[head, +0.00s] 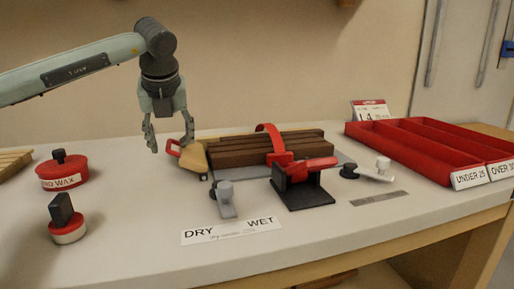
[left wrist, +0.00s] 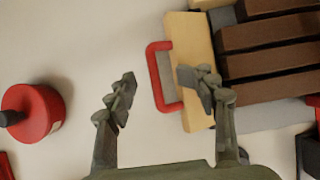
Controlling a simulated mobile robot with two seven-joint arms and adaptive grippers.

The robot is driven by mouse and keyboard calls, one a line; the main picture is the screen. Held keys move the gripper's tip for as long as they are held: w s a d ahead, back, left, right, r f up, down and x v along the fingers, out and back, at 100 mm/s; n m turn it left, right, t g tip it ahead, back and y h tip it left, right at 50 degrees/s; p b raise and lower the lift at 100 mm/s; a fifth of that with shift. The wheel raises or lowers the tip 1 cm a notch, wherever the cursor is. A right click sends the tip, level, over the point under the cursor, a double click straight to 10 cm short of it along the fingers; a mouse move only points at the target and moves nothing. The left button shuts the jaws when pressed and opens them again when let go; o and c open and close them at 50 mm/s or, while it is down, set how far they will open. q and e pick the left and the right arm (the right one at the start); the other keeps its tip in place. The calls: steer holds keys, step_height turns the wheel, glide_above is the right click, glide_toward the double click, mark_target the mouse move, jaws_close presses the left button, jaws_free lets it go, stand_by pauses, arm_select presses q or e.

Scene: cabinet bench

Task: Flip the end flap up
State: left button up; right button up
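The end flap is a pale wood panel (head: 194,158) with a red loop handle (head: 173,148), at the left end of a stack of brown slats (head: 240,153). In the left wrist view the flap (left wrist: 190,48) stands beside the slats (left wrist: 262,36), its handle (left wrist: 166,102) pointing left. My left gripper (head: 170,145) is over the flap's handle side, fingers pointing down and spread apart. In the left wrist view the handle lies between the fingers (left wrist: 156,80); the right finger overlaps the flap. Contact cannot be told. My right gripper is not in view.
A red strap (head: 272,140) crosses the slats, with a red-handled clamp (head: 304,180) in front. Grey toggles (head: 225,198) stand nearby. A red wax tin (head: 62,172) and a dark-handled stamp (head: 67,222) are left. A red divided tray (head: 425,146) is right. The bench between tin and flap is clear.

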arm_select(q)
steer(key=shift+a+f, duration=0.1)
steer(key=shift+c, duration=1.3)
steer(key=shift+a, duration=0.1)
steer(key=shift+w+a+r+p, duration=0.1)
steer(key=shift+r+p, duration=0.4)
steer(key=shift+r, duration=0.4)
step_height(320, 180, up, 8)
steer(key=p, duration=0.3)
steer(key=shift+d+f+p, duration=0.2)
steer(key=shift+d+p, duration=0.05)
steer(key=shift+p, duration=0.15)
